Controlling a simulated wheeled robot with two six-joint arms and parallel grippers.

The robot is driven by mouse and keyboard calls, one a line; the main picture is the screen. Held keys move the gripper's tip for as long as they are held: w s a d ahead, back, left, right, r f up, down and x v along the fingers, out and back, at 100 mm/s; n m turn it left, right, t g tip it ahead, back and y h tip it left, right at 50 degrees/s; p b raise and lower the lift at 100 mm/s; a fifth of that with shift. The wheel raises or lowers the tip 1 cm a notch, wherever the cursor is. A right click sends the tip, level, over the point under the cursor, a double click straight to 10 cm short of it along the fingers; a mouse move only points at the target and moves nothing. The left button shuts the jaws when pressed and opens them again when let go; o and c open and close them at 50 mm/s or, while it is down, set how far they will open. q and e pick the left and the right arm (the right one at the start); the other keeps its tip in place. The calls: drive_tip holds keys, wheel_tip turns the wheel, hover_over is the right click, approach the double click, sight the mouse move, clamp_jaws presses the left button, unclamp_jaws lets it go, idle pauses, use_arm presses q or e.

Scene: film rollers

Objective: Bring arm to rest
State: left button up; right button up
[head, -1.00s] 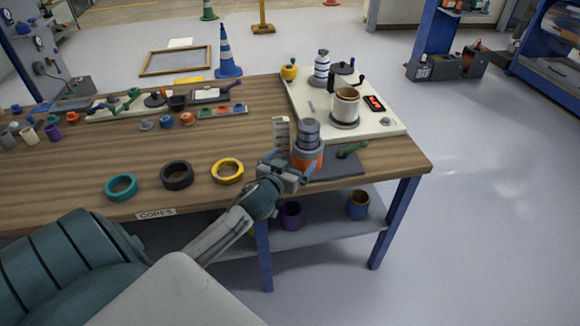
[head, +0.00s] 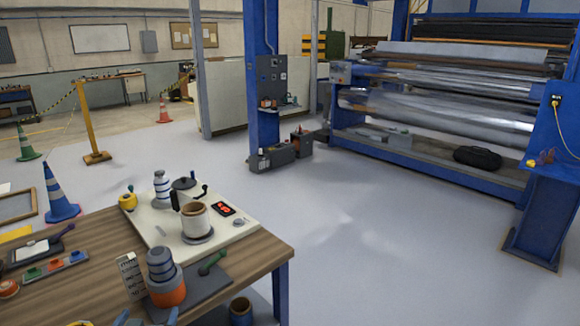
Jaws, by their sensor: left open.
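My left gripper (head: 147,318) shows only at the bottom edge, with its fingertips apart and nothing seen between them. It is at the table's near side, just in front of a stacked piece with a grey ribbed top and orange base (head: 167,293). That piece stands upright on a dark mat (head: 205,284). The rest of my left arm is below the picture. My right gripper is out of view.
The wooden table (head: 92,268) holds a white scale board (head: 160,228) with a cup (head: 194,218), and a white ribbed block (head: 130,275). Open grey floor (head: 380,260) lies to the right. A roller machine (head: 440,110) and blue post (head: 545,170) stand beyond.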

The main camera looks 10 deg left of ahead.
use_arm(q)
drive_tip(key=s+d+f+m+g+h, duration=0.1)
drive_tip(key=s+d+f+g, duration=0.25)
drive_tip(key=s, duration=0.55)
drive_tip(key=s+d+f+m+g+h, duration=0.1)
drive_tip(key=s+d+f+g, duration=0.3)
drive_tip(key=s, duration=0.6)
drive_tip(key=s+d+f+m+g+h, duration=0.15)
drive_tip(key=s+d+g, duration=0.3)
drive_tip(key=s, duration=0.45)
wheel_tip(320, 180, down, 30)
drive_tip(key=a+r, duration=0.1)
drive_tip(key=a, duration=0.2)
drive_tip(key=s+f+g, duration=0.1)
drive_tip(key=s+f, duration=1.7)
drive_tip(key=f, duration=0.2)
drive_tip(key=shift+a+f+g+y, duration=0.3)
drive_tip(key=shift+a+y, duration=0.05)
drive_tip(key=shift+a, duration=0.05)
